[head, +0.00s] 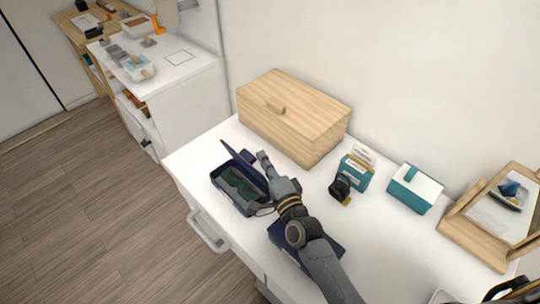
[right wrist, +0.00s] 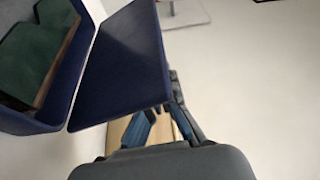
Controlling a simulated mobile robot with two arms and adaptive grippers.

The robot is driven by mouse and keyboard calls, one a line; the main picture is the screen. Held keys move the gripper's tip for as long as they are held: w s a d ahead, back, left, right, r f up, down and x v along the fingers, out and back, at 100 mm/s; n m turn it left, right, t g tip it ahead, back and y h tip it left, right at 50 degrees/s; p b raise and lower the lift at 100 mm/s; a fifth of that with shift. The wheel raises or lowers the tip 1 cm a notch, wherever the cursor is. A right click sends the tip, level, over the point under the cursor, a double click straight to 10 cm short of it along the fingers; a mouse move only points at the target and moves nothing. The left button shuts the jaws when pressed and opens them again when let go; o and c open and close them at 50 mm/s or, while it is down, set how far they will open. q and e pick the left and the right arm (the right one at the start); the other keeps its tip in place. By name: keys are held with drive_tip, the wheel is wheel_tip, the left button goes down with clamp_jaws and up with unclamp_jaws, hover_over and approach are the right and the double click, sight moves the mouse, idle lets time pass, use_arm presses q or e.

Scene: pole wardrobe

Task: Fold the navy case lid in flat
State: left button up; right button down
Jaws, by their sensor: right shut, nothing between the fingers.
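The navy case (head: 217,181) stands open on the white cabinet top, with something dark green inside. Its lid (head: 236,157) stands raised along the far side of the case. In the right wrist view the lid (right wrist: 125,62) is a flat navy panel tilted up beside the open case (right wrist: 85,65). My right gripper (head: 264,160) is shut and empty, just right of the lid's end. Its fingers (right wrist: 160,122) show near the lid's lower right corner; I cannot tell whether they touch it. My left gripper is not in view.
A wooden box (head: 290,118) stands close behind the case. A teal card box (head: 354,174), a dark round object (head: 340,187), a teal-and-white box (head: 414,188) and a wooden frame (head: 478,235) are to the right. Another navy item (head: 283,240) lies partly under my right arm.

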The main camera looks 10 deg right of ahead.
sight(252, 170)
drive_tip(key=shift+s+a+p, duration=0.35)
drive_tip(key=shift+s+a, duration=0.3)
drive_tip(key=shift+a, duration=0.3)
drive_tip(key=shift+s+a+f, duration=0.2)
drive_tip(key=shift+s+a, duration=0.05)
drive_tip(key=shift+a, duration=0.15)
drive_tip(key=shift+s+a+f, duration=0.15)
drive_tip(key=shift+s+a, duration=0.05)
drive_tip(key=shift+a, duration=0.2)
drive_tip(key=shift+s+a+f+b, duration=0.4)
drive_tip(key=shift+s+a+f, duration=0.1)
drive_tip(key=shift+a+f, duration=0.15)
drive_tip(key=shift+s+a+f+n+b, duration=0.2)
drive_tip(key=shift+a+f+n+b, duration=0.15)
drive_tip(key=shift+n, duration=0.35)
drive_tip(key=shift+r, duration=0.1)
